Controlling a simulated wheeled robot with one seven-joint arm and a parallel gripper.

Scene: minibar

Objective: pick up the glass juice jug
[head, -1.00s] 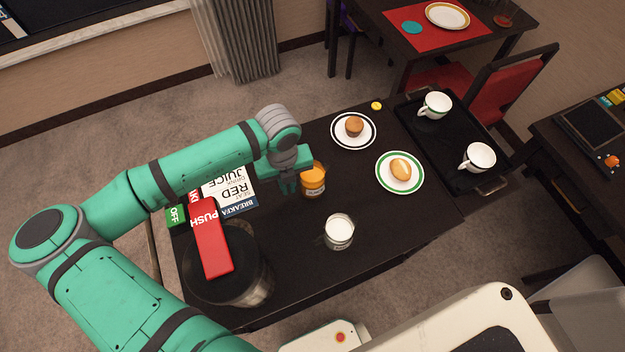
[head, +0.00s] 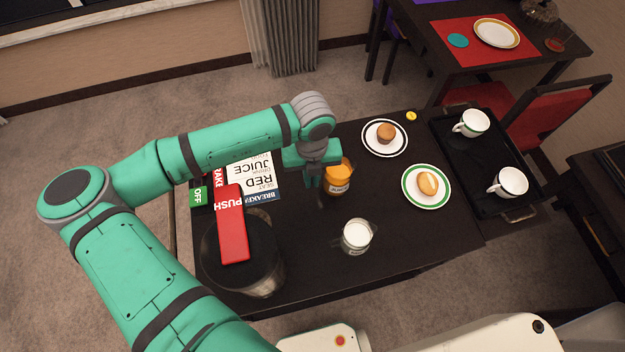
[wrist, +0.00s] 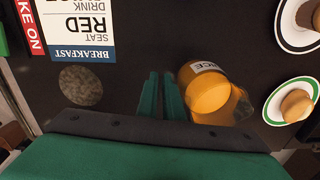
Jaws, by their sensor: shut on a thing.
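The glass juice jug (head: 340,178), filled with orange juice and carrying a label, is at the far middle of the dark table in the head view. In the wrist view the jug (wrist: 208,92) is just right of my fingers. My gripper (head: 321,188) is at the jug's left side, pointing down. In the wrist view my gripper's fingers (wrist: 162,96) are close together and shut on the jug, seemingly at its handle, which they mostly hide. I cannot tell whether the jug's base touches the table.
A muffin plate (head: 370,146) and a bun plate (head: 413,198) are to the right, then a black tray (head: 487,165) with two cups. Signs (head: 252,170) and a round bin (head: 262,280) with a red PUSH flap are left.

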